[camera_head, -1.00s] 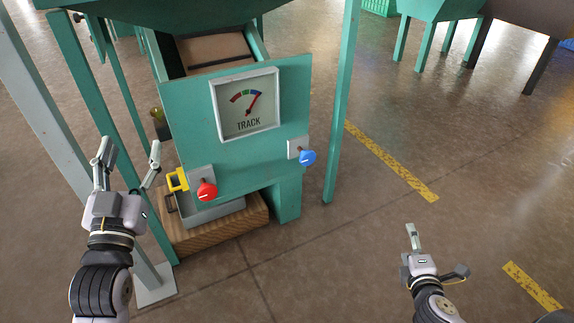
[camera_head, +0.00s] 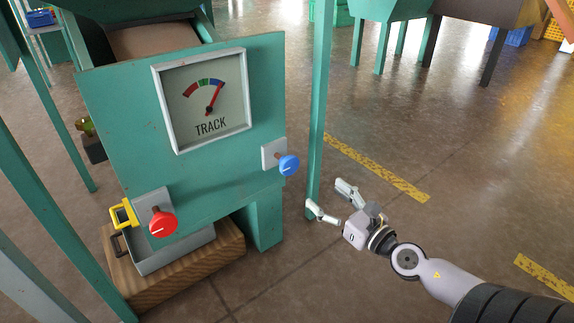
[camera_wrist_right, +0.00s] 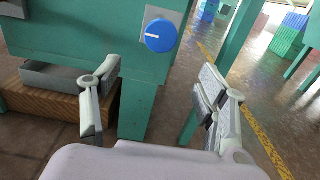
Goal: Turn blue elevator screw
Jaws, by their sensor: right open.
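The blue screw (camera_head: 289,165) is a round knob on a small grey plate at the right side of the green machine front (camera_head: 120,110). It also shows in the right wrist view (camera_wrist_right: 161,36), with a white mark pointing left. My right gripper (camera_head: 328,200) is open and empty, below and to the right of the blue screw, apart from it. In the right wrist view its two fingers (camera_wrist_right: 150,95) are spread, with the screw above and between them. A red screw (camera_head: 162,224) sits lower left on the machine. My left gripper is out of view.
A green post (camera_head: 319,110) stands just right of the blue screw, near my right gripper. The floor to the right is mostly clear.

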